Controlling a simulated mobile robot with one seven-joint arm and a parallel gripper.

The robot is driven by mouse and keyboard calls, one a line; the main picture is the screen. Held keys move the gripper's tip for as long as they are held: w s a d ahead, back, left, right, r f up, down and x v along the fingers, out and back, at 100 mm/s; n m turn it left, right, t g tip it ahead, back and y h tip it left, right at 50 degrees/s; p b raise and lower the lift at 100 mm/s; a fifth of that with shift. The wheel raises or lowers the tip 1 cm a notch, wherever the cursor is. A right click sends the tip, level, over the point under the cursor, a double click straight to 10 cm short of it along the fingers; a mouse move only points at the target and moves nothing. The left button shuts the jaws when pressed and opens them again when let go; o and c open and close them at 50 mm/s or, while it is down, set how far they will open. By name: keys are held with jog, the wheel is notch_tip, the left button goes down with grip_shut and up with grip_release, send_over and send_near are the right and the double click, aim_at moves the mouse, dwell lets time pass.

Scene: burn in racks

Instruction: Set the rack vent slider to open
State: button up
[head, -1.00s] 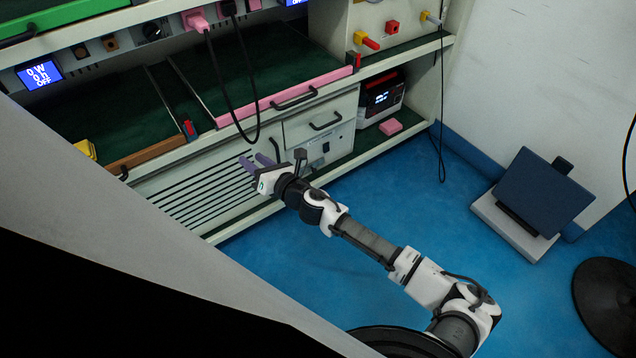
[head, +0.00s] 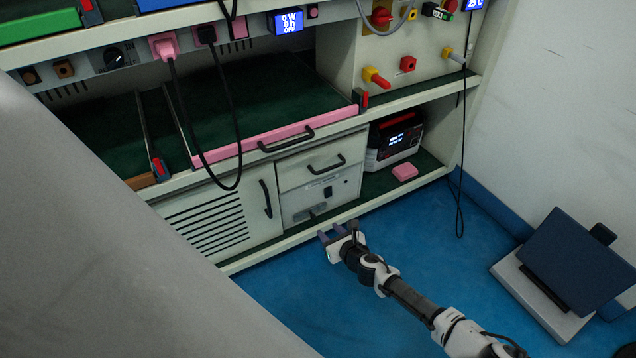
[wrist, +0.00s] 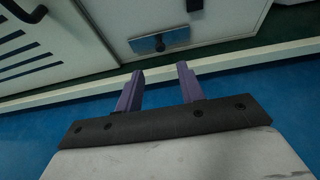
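A small metal plate with a dark knob (wrist: 160,42), which looks like the vent slider, sits on the lower cabinet front in the wrist view. In the head view a small grey fitting (head: 312,212) shows low on the panel below the drawer. I cannot tell from the knob whether it is set to open. My gripper (head: 332,232) is near the lower rack edge, in front of and below the plate. In the wrist view its two purple fingers (wrist: 158,82) are apart with nothing between them, and point toward the cabinet.
A louvred door (head: 208,222) with a black handle (head: 265,198) is left of the panel. A drawer (head: 322,165) is above it. A pale shelf edge (wrist: 225,60) runs just beyond my fingertips. A pink block (head: 405,171) lies on the lower shelf.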

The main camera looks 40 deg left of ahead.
aim_at(314, 217)
jog(key=b+x, duration=0.3)
jog(key=x, duration=0.6)
jog(key=shift+w, duration=0.1)
grip_shut()
